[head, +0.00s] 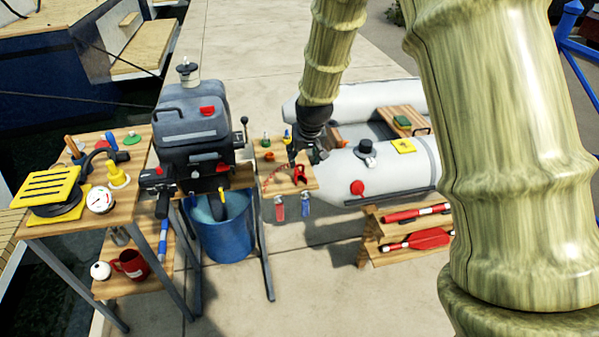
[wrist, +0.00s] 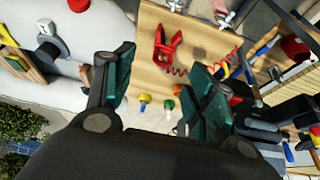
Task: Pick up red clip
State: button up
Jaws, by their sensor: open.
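The red clip (head: 299,175) lies on a small wooden board (head: 270,184) beside the outboard motor in the head view. In the wrist view the red clip (wrist: 168,49) is a forked red piece on the wooden board (wrist: 146,78), with a red coiled cord next to it. My gripper (head: 301,155) is above the board, close to the clip. In the wrist view my gripper (wrist: 160,72) is open and empty, with the clip showing beyond its fingertips. How high the fingertips are above the clip I cannot tell.
Small coloured pieces, one green (wrist: 168,103), lie on the board. The grey motor (head: 193,135) stands left over a blue bucket (head: 224,231). A pale inflatable boat (head: 380,175) is at right. A tool table (head: 122,205) is far left.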

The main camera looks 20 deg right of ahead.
aim_at(300, 167)
jog(key=shift+p+x, duration=0.3)
jog(key=shift+x, duration=1.9)
jog(key=shift+a+p+x, duration=0.1)
jog(key=shift+p+x, duration=0.3)
jog(key=shift+x, duration=0.9)
jog(key=shift+a+p+x, duration=0.15)
jog(key=shift+p+x, duration=0.25)
jog(key=shift+x, duration=0.95)
jog(key=c, duration=0.8)
